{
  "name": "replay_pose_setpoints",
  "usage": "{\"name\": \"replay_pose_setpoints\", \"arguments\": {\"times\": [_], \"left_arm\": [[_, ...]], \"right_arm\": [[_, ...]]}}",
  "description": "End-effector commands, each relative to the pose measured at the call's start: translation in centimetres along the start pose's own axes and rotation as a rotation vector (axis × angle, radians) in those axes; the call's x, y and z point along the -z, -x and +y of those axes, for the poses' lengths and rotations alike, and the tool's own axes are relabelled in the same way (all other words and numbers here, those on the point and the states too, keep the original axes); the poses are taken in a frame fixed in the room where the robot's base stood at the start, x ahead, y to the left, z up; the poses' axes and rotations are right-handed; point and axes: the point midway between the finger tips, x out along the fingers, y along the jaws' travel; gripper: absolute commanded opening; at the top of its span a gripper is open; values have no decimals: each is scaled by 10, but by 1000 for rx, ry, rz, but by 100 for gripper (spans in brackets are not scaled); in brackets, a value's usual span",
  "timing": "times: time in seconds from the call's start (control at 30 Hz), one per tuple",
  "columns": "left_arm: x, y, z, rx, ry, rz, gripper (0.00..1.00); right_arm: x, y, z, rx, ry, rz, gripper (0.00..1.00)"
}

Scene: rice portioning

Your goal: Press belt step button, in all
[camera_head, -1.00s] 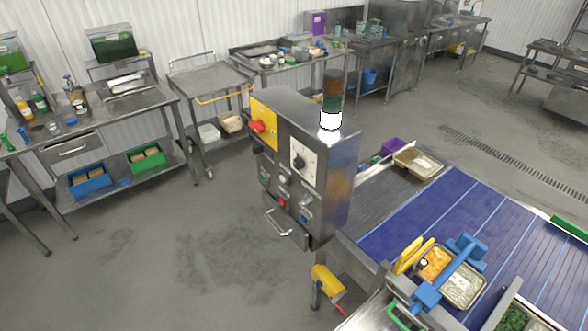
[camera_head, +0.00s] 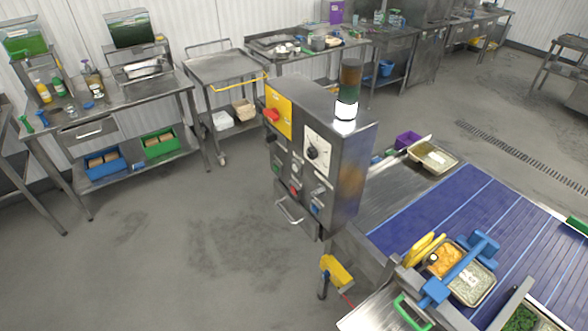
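The steel control box (camera_head: 345,165) stands left of the blue conveyor belt (camera_head: 500,212). Its front has a yellow panel (camera_head: 284,122) with a red mushroom button (camera_head: 271,115) and a white dial plate (camera_head: 317,145) with a black knob. Lower on the front are several small controls, including a red button (camera_head: 294,189) and a blue one (camera_head: 315,209). Their labels are too small to read, so I cannot tell which is the belt step button. A lamp tower (camera_head: 347,92) on top glows white at its base. Neither gripper is in view.
A compartment tray (camera_head: 468,284) with orange food and white grains sits under a blue frame (camera_head: 462,265) at the belt's near side. A yellow handheld device (camera_head: 334,270) hangs below the box. Open floor (camera_head: 180,240) lies left of the box; steel tables line the wall.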

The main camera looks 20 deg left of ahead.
Motion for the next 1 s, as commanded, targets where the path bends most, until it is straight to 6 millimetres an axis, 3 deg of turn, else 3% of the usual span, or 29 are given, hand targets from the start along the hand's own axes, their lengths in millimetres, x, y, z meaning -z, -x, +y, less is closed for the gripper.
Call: {"name": "replay_pose_setpoints", "arguments": {"times": [0.67, 1.0], "left_arm": [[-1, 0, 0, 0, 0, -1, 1], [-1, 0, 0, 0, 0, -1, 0]], "right_arm": [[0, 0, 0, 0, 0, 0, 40], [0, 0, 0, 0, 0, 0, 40]]}}
